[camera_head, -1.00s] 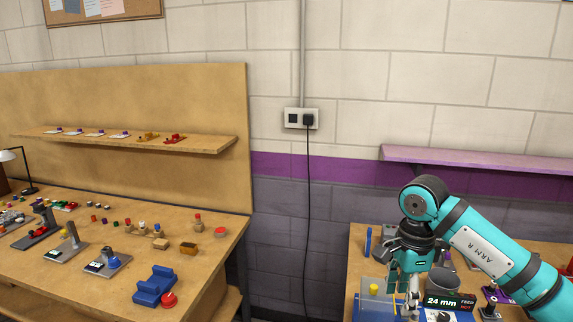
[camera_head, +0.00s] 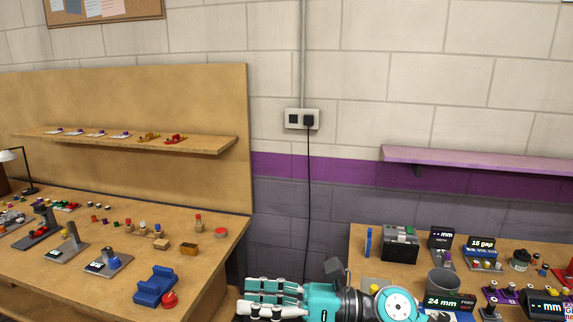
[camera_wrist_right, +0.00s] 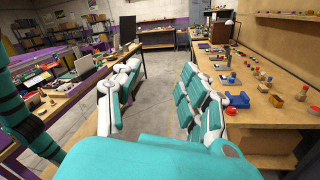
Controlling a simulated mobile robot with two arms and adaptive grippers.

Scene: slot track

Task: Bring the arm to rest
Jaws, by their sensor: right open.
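My right gripper (camera_head: 248,297) is at the bottom centre of the head view, its white and teal fingers pointing left. It is in front of the gap between the two benches. In the right wrist view the gripper (camera_wrist_right: 155,95) shows its two fingers spread apart, with only floor between them. It is open and empty. The teal right arm is low in the head view, partly cut off by the lower edge. My left gripper is in neither view.
The left bench (camera_head: 215,262) carries a blue block (camera_head: 150,288), a red button (camera_head: 169,299) and several small parts. The right bench (camera_head: 362,268) holds a grey cup (camera_head: 443,282), a "24 mm" display (camera_head: 448,301) and other fixtures. A black cable (camera_head: 308,200) hangs on the wall between.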

